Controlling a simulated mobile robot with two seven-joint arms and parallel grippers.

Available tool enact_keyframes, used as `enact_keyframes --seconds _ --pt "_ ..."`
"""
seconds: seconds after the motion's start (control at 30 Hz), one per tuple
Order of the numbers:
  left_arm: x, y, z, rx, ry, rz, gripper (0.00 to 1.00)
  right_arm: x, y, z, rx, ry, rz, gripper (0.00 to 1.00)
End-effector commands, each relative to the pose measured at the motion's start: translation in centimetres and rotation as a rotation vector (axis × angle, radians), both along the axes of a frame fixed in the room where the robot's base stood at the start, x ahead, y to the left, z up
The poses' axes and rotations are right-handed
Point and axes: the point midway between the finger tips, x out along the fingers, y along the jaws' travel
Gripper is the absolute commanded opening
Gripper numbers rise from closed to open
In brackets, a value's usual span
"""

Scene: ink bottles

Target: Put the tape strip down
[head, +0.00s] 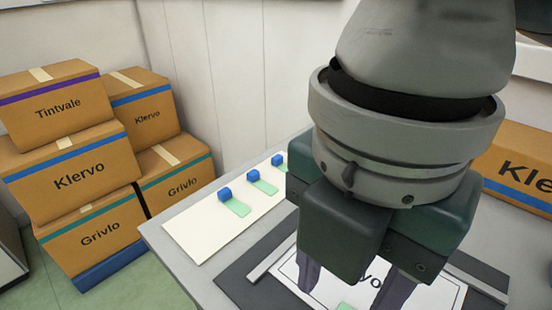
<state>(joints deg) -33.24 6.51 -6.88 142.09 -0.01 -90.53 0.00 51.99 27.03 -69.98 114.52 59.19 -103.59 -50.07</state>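My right gripper (345,298) hangs large in front of the table, fingers pointing down. Its two dark fingers stand well apart, so it is open. A green tape strip (344,306) shows between and below the fingers at the bottom edge, mostly cut off. It seems to lie over a white printed sheet (439,299) whose visible letters end in "vo"; contact with the sheet cannot be told. The fingers look clear of the strip. My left gripper is not in view.
A cream card (196,238) holds blue blocks (225,194) with green strips (238,208). A dark mat (236,285) lies under the sheet on the grey table (160,236). Labelled cartons (78,173) are stacked left; another carton (515,165) stands right.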

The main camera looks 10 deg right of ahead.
Motion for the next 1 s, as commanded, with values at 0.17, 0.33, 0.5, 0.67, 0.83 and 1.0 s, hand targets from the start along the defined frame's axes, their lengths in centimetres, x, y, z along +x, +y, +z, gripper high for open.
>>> enact_keyframes --seconds 0.17,0.33,0.5,0.67,0.83,1.0 --pt "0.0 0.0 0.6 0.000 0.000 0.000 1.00 0.0 0.1 2.5 0.001 -0.002 0.001 0.56" --pt "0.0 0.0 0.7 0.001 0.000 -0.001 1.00 -0.7 1.4 2.5 0.064 0.000 -0.052 0.56" --pt "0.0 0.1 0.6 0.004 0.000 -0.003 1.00 -2.1 5.4 1.4 0.294 0.006 -0.336 0.56" --pt "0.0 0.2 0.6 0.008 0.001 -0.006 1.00 -2.2 6.0 0.5 0.485 0.026 -0.812 0.56" --pt "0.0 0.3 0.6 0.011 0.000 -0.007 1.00 -2.8 1.1 -2.2 0.526 0.011 -1.391 0.56" --pt "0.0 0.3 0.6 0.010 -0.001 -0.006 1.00 -5.5 -6.0 -4.9 0.428 -0.081 -1.832 0.56"
